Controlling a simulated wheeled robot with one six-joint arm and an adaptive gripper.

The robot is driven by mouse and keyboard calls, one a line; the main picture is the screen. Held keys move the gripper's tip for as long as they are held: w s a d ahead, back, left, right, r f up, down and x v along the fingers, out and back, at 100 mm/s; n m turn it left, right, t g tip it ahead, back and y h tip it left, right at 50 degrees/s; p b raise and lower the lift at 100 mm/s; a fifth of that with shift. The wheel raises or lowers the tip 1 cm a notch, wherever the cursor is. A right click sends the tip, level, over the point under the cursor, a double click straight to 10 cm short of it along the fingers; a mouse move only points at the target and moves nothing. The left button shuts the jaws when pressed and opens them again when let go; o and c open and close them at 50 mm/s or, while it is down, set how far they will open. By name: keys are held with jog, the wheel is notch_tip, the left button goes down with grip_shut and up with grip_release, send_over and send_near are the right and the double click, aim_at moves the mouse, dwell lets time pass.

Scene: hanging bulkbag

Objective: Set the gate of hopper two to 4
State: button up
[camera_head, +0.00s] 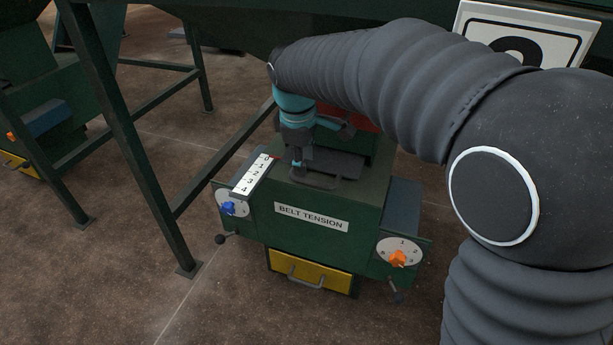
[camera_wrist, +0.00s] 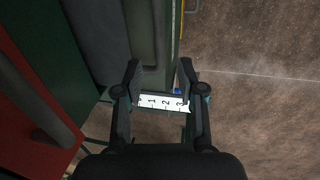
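In the head view my gripper (camera_head: 300,160) hangs over the back left of the green machine's top. A white scale (camera_head: 252,173) with marks up to 4 runs along the machine's top left edge. The scale (camera_wrist: 163,102) also shows between and below the fingers in the wrist view, with 1, 2 and 3 readable. A white sign (camera_head: 582,32) with a black numeral is partly hidden by my arm.
The machine carries a "BELT TENSION" label (camera_head: 312,217), a blue knob (camera_head: 229,208), an orange knob (camera_head: 398,258) on a numbered dial and a yellow drawer (camera_head: 311,273). Green frame legs (camera_head: 130,150) stand to the left. The floor at front left is clear.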

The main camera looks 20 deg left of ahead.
aim_at(306, 180)
jog(key=f, duration=0.2)
jog(key=w+f, duration=0.1)
jog(key=f, duration=0.2)
jog(key=shift+w+f+b, duration=0.1)
jog(key=shift+f+b, duration=0.25)
jog(key=shift+b, duration=0.05)
grip_shut()
